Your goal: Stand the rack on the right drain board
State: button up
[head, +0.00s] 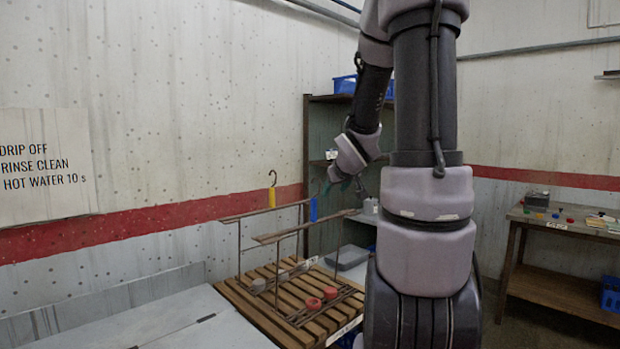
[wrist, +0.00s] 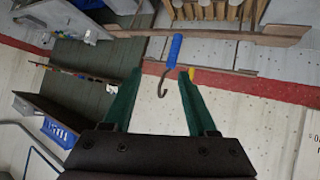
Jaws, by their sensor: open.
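The rack is a thin brown frame with a front top rail (head: 303,228) and a back rail. Its uprights stand over a slatted wooden board (head: 240,298). I cannot tell which drain board this is. A yellow-handled hook (head: 272,197) and a blue-handled hook (head: 313,209) rise at the rack's top. In the wrist view the blue handle (wrist: 174,50) and its dark hook lie between and beyond my fingers. My gripper (head: 340,184) is above and right of the blue hook, with green fingers open and empty (wrist: 160,76).
Red rings (head: 314,303) and grey round pieces lie low inside the rack. A grey counter (head: 170,325) is at left. A brown shelf unit (head: 307,150) stands behind, with a grey tray (head: 347,257) nearby. A wooden table (head: 560,229) with small items is at right. My arm hides the middle.

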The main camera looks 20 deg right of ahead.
jog(key=s+a+r+m+g+y, duration=0.1)
jog(key=s+a+r, duration=0.3)
jog(key=s+a, duration=0.5)
jog(key=s+a+r+m+g+y, duration=0.2)
jog(key=s+a, duration=0.7)
jog(key=s, duration=0.5)
notch_tip(320, 180, up, 2)
jog(key=shift+r+m+g+y, duration=0.1)
jog(key=shift+m+g+y, duration=0.25)
jog(key=shift+y, duration=0.55)
jog(key=shift+a, duration=0.1)
